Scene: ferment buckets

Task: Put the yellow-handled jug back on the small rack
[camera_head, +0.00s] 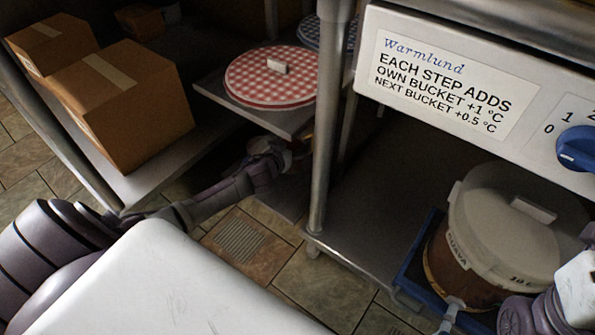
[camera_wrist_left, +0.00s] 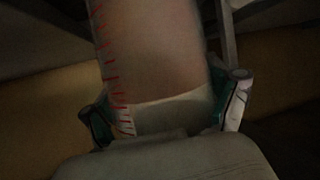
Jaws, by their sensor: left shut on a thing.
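My left gripper (camera_head: 272,155) reaches in under the upper shelf of a small rack (camera_head: 285,122), in dim light. In the left wrist view its two fingers (camera_wrist_left: 168,112) are shut on a pale, see-through jug (camera_wrist_left: 160,50) with red scale marks and reddish-brown contents, one finger on each side. In the head view the jug (camera_head: 300,150) is a small reddish patch beyond the gripper, mostly hidden by the gripper and a post. Whether it touches the rack's lower shelf, I cannot tell. My right gripper's fingers do not show.
A red-checked round lid (camera_head: 262,78) lies on the rack's upper shelf. A metal post (camera_head: 328,130) stands right of my left gripper. Cardboard boxes (camera_head: 125,105) stand on a shelf at left. A lidded bucket (camera_head: 500,235) sits in a blue tray (camera_head: 415,262) at right.

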